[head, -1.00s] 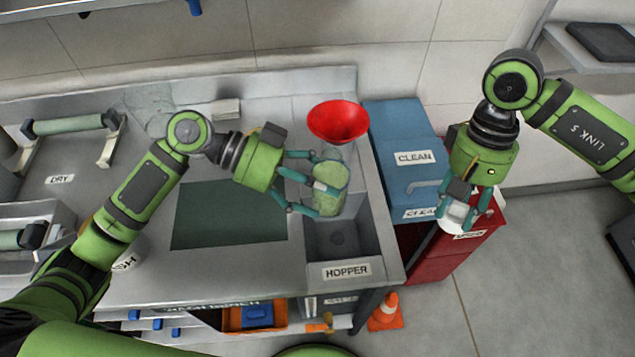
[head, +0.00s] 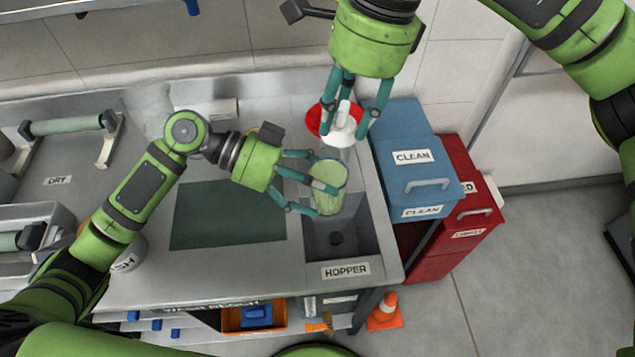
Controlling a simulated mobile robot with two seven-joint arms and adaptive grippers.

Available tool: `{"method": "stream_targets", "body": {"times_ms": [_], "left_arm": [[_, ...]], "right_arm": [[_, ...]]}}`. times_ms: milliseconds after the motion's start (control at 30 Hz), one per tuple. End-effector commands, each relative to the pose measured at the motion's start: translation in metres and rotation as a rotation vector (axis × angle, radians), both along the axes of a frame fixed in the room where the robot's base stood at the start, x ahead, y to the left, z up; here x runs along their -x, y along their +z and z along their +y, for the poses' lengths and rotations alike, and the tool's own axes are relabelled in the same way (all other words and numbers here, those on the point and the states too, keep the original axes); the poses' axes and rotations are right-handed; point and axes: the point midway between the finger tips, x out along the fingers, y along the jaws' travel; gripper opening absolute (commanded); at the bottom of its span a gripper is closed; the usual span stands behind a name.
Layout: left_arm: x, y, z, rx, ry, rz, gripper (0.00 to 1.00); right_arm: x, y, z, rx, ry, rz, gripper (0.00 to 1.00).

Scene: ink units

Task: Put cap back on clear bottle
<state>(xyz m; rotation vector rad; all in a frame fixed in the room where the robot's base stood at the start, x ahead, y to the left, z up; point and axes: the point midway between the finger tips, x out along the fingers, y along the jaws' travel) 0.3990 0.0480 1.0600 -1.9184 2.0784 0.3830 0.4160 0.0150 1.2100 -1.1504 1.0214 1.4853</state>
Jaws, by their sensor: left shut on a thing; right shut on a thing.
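The clear bottle (head: 330,191), with pale green contents, is tilted slightly above the left part of the hopper. My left gripper (head: 318,192) is shut on it from the left side. I cannot tell whether cap and bottle touch.
The hopper basin (head: 348,238) lies below the bottle. A blue CLEAN bin (head: 403,139) and a red bin (head: 456,215) stand to the right. A dark green mat (head: 227,216) lies on the bench.

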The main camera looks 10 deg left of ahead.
Motion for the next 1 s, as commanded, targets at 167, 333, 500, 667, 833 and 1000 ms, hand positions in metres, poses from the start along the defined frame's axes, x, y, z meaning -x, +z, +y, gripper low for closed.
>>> {"method": "stream_targets", "body": {"times_ms": [167, 333, 500, 667, 833, 1000], "left_arm": [[0.000, 0.002, 0.000, 0.003, 0.000, -0.002, 0.21], [0.000, 0.002, 0.000, 0.003, 0.000, -0.002, 0.21], [0.000, 0.002, 0.000, 0.003, 0.000, -0.002, 0.21], [0.000, 0.002, 0.000, 0.003, 0.000, -0.002, 0.21], [0.000, 0.002, 0.000, 0.003, 0.000, -0.002, 0.21], [0.000, 0.002, 0.000, 0.003, 0.000, -0.002, 0.21]], "right_arm": [[0.005, 0.010, 0.013, 0.005, -0.092, 0.004, 0.24], [0.006, 0.011, 0.014, 0.005, -0.109, 0.006, 0.24], [0.005, 0.011, 0.014, 0.005, -0.108, 0.005, 0.24], [0.005, 0.007, 0.013, 0.006, -0.108, 0.006, 0.24], [0.006, -0.006, 0.013, 0.007, -0.107, 0.008, 0.24], [0.005, -0.022, 0.013, 0.007, -0.107, 0.007, 0.24]]}}
